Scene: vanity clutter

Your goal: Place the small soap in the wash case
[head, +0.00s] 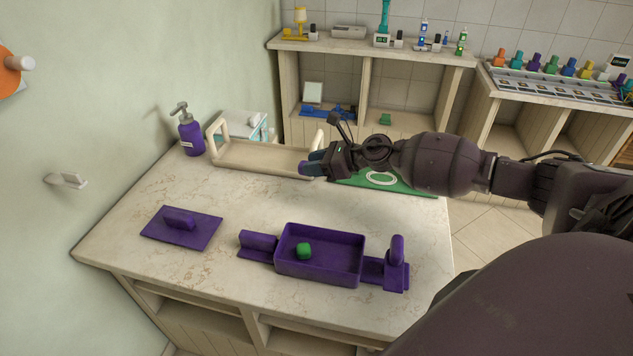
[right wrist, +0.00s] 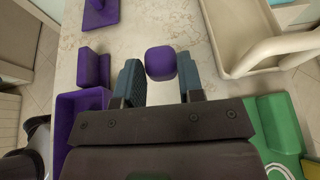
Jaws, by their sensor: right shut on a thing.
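The wash case (head: 349,272) is a purple open box near the front middle of the counter. My right gripper (head: 312,164) is above the counter, behind the case and near the beige tray. In the right wrist view it is shut on a small purple rounded block (right wrist: 161,62), which looks like the small soap, between its blue-grey fingers. The case's purple wall shows at the left of that view (right wrist: 72,120). My left gripper is not in view.
A beige handled tray (head: 262,160) and purple pump bottle (head: 190,135) stand at the back left. A green tray (head: 400,185) is under my right arm. A purple plate with a block (head: 160,232) lies left. Purple holders flank the case (head: 258,241), (head: 397,250).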

